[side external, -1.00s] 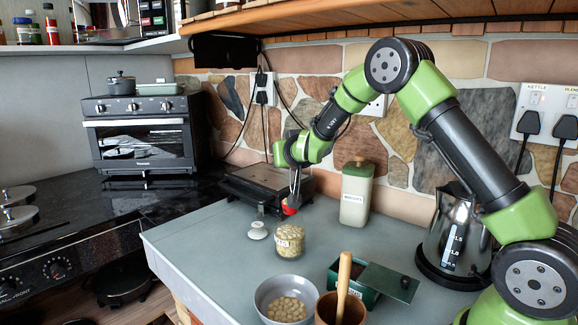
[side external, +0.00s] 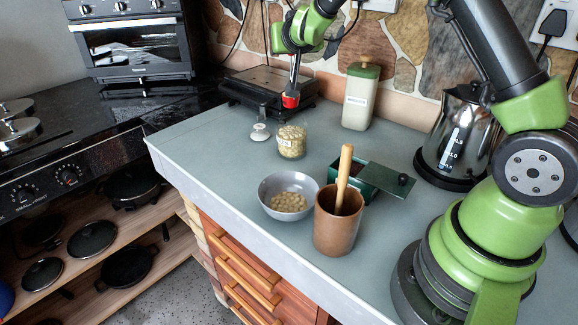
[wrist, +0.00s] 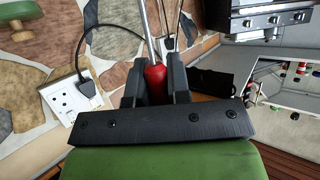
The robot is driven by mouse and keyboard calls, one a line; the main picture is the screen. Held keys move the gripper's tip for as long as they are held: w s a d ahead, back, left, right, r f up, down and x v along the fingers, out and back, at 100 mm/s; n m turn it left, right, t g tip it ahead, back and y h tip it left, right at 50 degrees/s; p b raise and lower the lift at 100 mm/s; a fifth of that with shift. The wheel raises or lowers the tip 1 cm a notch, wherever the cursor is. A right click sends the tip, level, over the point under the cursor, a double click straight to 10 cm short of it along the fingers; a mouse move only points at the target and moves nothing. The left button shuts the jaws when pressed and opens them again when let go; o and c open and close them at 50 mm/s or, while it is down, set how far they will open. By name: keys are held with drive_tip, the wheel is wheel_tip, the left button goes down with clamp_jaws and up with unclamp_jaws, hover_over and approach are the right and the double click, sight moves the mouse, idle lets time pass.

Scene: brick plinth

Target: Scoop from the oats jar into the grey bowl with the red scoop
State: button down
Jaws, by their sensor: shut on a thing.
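The oats jar (side external: 291,142) is a small clear jar with a label and pale pieces inside. It stands upright on the grey counter. The grey bowl (side external: 270,205) sits nearer the camera and holds similar pale pieces. My gripper (side external: 294,84) is above and behind the jar, apart from it. It is shut on the red scoop (side external: 291,101), whose red part shows at the fingertips. In the wrist view the red part (wrist: 155,82) is between my fingers (wrist: 156,70), with a thin metal shaft beyond it. The scoop's far end is not clear.
A pale lid (side external: 260,133) lies left of the jar. A brown pot (side external: 336,228) with a wooden pestle stands right of the bowl, before a green box (side external: 375,179). A cream canister (side external: 358,100), kettle (side external: 458,138) and black appliance (side external: 250,88) stand behind.

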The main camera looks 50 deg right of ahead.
drive_tip(key=s+a+f+m+g+h, duration=0.2)
drive_tip(key=s+a+f+m+g, duration=0.1)
drive_tip(key=s+a+m+g, duration=0.2)
drive_tip(key=s+a+f+m+g+h, duration=0.3)
drive_tip(key=s+a+m+g, duration=0.3)
drive_tip(key=a, duration=0.4)
drive_tip(key=shift+s+f+m+g, duration=0.3)
drive_tip(key=shift+s+f+g, duration=0.05)
drive_tip(key=shift+s+g, duration=0.15)
